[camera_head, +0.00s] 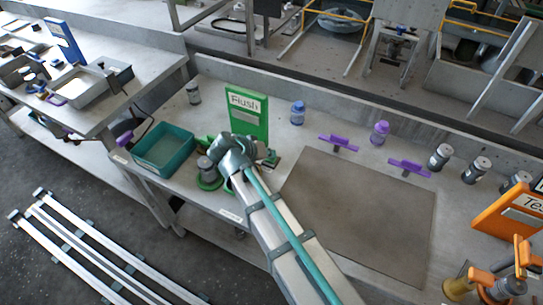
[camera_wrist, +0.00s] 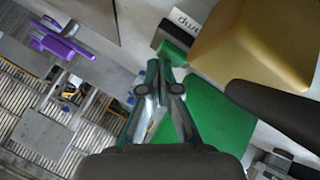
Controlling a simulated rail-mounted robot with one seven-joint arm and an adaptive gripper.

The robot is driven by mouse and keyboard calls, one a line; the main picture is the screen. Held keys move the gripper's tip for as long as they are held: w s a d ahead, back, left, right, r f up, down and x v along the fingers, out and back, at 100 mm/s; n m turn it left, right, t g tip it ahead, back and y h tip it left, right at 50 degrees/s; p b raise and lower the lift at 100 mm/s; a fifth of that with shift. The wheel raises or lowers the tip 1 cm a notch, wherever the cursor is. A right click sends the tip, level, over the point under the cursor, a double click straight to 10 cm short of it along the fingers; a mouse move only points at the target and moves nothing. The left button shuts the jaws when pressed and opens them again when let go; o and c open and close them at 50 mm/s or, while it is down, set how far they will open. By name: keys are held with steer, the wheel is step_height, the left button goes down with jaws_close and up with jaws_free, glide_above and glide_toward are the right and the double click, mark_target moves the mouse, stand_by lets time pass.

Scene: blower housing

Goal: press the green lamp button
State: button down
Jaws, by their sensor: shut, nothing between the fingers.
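In the wrist view, a green button (camera_wrist: 172,53) sits on a small dark base beside a white label with partly visible letters ending in "mp". My gripper (camera_wrist: 161,68) is shut and empty, its fingertips right beside the button's lower left edge in the picture. I cannot tell whether they touch it. In the head view, a small green and dark item, probably this button (camera_head: 270,158), lies just right of my wrist, below the green "Flush" sign (camera_head: 247,110). My arm hides part of that area.
A teal bin (camera_head: 164,150) stands left of my gripper. A green-based grey part (camera_head: 208,175) is close beside my wrist. A brown mat (camera_head: 360,215) covers the bench to the right, with purple holders (camera_head: 338,143) behind it. A gold block (camera_wrist: 255,45) is close in the wrist view.

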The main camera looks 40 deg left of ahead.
mark_target(270, 160)
steer(key=shift+s+d+f+b, duration=0.15)
steer(key=shift+f+b, duration=0.2)
steer(key=shift+f, duration=0.2)
steer(key=shift+r, duration=0.25)
stand_by(0.4)
steer(key=shift+w+r+p, duration=0.2)
steer(key=shift+r+p, duration=0.2)
steer(key=shift+r, duration=0.2)
steer(key=shift+r+p, duration=1.1)
steer(key=shift+r, duration=1.4)
steer(key=shift+s, duration=0.1)
